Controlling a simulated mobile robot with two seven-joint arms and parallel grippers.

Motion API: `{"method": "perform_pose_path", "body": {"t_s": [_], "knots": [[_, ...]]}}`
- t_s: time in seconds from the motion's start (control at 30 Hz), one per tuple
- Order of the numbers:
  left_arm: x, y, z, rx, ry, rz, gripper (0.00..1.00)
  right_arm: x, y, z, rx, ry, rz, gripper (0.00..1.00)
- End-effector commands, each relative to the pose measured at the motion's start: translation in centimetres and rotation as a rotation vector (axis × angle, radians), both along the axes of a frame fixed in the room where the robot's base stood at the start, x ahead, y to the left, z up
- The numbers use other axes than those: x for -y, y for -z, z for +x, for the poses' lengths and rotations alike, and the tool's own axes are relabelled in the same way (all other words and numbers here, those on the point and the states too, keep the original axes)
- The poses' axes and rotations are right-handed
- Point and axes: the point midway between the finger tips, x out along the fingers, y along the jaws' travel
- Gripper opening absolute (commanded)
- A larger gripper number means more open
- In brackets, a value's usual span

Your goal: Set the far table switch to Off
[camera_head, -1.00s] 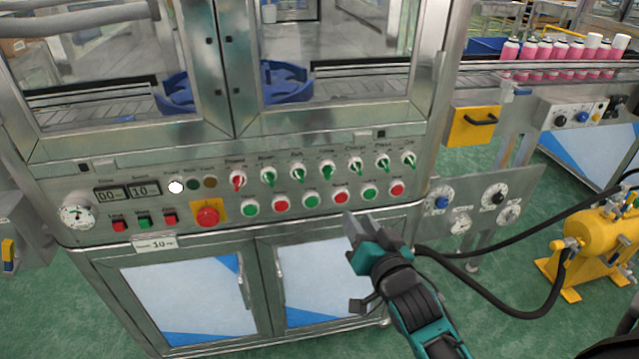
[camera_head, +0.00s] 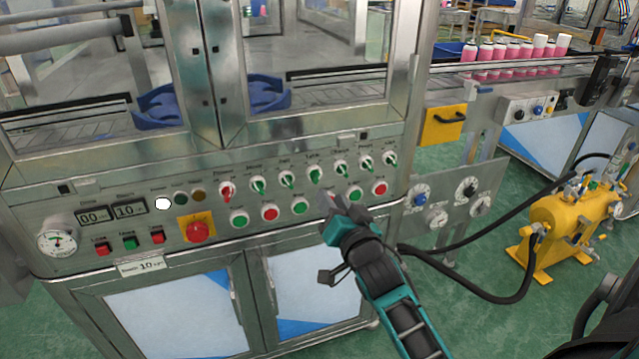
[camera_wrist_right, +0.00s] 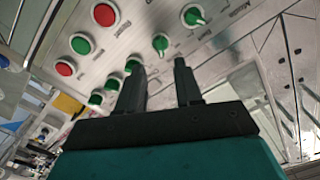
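My right gripper (camera_head: 330,197) is in front of the lower button row, below the green switches, and hides a button. In the right wrist view its two fingers (camera_wrist_right: 160,82) are apart with nothing between them. Green-handled switches (camera_wrist_right: 160,43) lie beyond the fingertips. My left gripper is out of view.
Red and green push buttons (camera_head: 269,213) sit below the switches. A red emergency stop (camera_head: 198,231) is at the left. A dial plate (camera_head: 448,225), a yellow box (camera_head: 443,125) and a yellow tank (camera_head: 560,225) with black hoses stand to the right.

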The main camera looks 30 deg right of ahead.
Motion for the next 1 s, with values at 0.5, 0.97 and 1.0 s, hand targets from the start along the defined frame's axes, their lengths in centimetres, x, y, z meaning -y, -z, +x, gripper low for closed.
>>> {"method": "perform_pose_path", "body": {"t_s": [0.5, 0.97, 1.0], "knots": [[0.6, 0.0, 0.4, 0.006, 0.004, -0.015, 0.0, 1.7, 0.0, 7.2, 0.0, 0.0, -0.002, 0.35], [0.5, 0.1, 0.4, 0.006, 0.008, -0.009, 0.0, 1.8, 0.0, 7.6, -0.001, 0.0, -0.001, 0.26], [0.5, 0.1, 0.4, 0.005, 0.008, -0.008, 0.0, 1.8, 0.0, 7.6, -0.001, 0.0, -0.001, 0.22]]}}
